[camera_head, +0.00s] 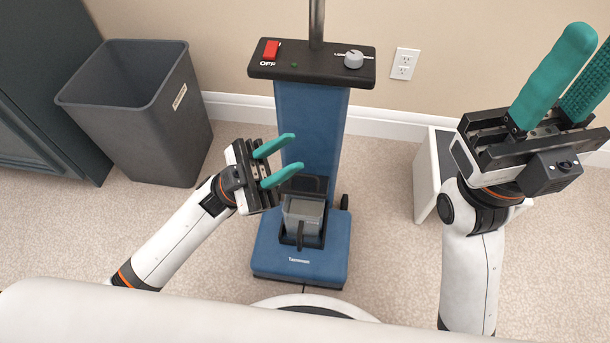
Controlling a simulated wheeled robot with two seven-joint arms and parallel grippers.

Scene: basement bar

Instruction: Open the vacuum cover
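The blue upright vacuum (310,135) stands in the middle, with a black control panel (300,70) on top. Low on its front, a grey bin (303,213) with a dark handle sits in a recess. A dark flat panel (312,185) stands just behind the bin; I cannot tell whether it is the cover or whether it is raised. My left gripper (295,154) is open and empty, its teal fingers pointing right, in front of the vacuum's blue column in the picture and above the bin. My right gripper (594,48) is open and empty at the upper right, away from the vacuum.
A grey waste bin (150,120) stands at the left beside a dark cabinet (45,80). A white box-like object (427,178) stands right of the vacuum, partly behind my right arm. A wall outlet (404,64) is behind. Carpet between the vacuum and white object is clear.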

